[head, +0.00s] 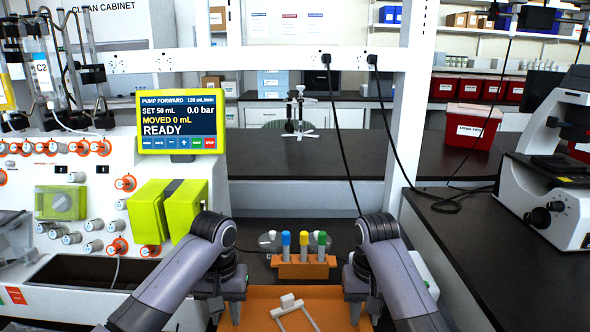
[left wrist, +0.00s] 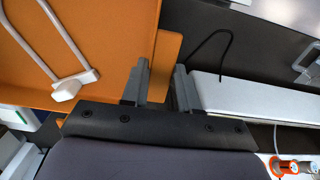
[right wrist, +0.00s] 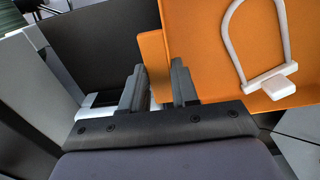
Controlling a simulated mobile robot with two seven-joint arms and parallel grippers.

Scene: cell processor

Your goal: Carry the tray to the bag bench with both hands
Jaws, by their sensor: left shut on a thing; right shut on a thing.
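The orange tray (head: 262,309) is low in the middle of the head view, between my two grippers. My left gripper (head: 233,310) is shut on the tray's left edge; the left wrist view shows its fingers (left wrist: 160,82) on either side of an orange tab. My right gripper (head: 366,311) is shut on the opposite edge, with its fingers (right wrist: 157,85) around another orange tab. A white clamp-like piece (head: 290,303) lies in the tray. An orange rack (head: 303,268) at the far end holds tubes with blue, yellow and green caps. I cannot tell which bench is the bag bench.
A white cell processor with a yellow screen (head: 181,122) reading READY stands at left. A dark bench (head: 325,155) lies ahead behind a white frame post (head: 404,110). Black cables (head: 340,140) hang from the frame.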

